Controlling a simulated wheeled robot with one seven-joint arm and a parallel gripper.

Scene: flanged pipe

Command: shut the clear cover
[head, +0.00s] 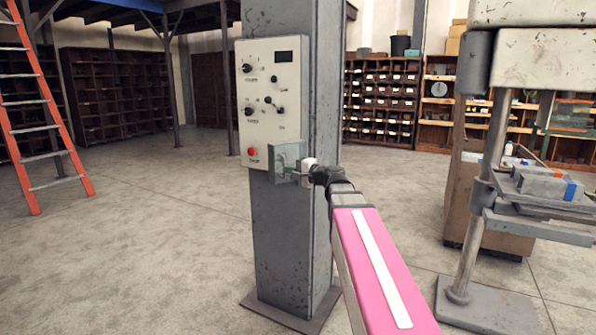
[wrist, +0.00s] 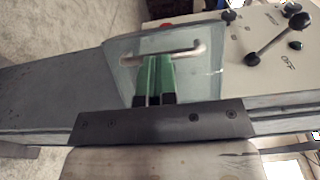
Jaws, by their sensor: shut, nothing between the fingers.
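The clear cover (head: 287,157) stands swung open at the lower right of the white control panel (head: 270,85), beside the red button (head: 252,151), which shows uncovered. In the wrist view the clear cover (wrist: 120,70) is a see-through plate with a bent metal handle (wrist: 192,52) on it. My gripper (head: 304,172) is at the cover's right side in the head view. Its green fingers (wrist: 154,62) are together and empty, with their tips overlapping the cover near the handle. I cannot tell whether they touch it.
The panel is fixed to a grey steel column (head: 290,230). Knobs and a lever (wrist: 278,36) stick out from the panel near the cover. A drill-press-like machine (head: 520,180) stands at the right. An orange ladder (head: 40,110) stands far left. The floor left of the column is clear.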

